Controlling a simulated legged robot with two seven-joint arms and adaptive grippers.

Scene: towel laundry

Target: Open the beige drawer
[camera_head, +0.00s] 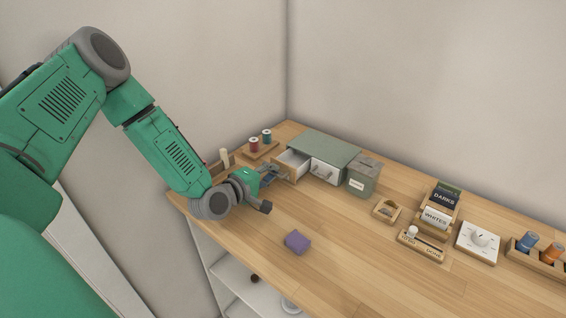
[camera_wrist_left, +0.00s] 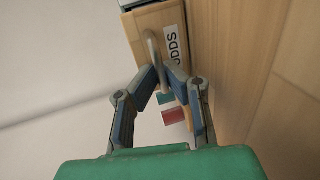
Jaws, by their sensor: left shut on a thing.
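The small cabinet (camera_head: 330,148) with a grey-green top stands at the back of the wooden table. Its left drawer, the beige drawer (camera_head: 293,161), is pulled partly out, and its light inside shows. In the left wrist view the beige drawer front (camera_wrist_left: 152,24) has a white label reading partly "ODDS" and a grey bar handle (camera_wrist_left: 152,48). My left gripper (camera_head: 279,175) is at this drawer's front, its fingers (camera_wrist_left: 161,84) shut on the handle. The right drawer (camera_head: 318,171) is white-fronted with a handle and looks closed. My right gripper is not in view.
A green-grey box (camera_head: 363,180) stands right of the cabinet. Thread spools (camera_head: 254,144) on a wooden holder are left of it. A purple block (camera_head: 297,241) lies near the front edge. The middle front is clear.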

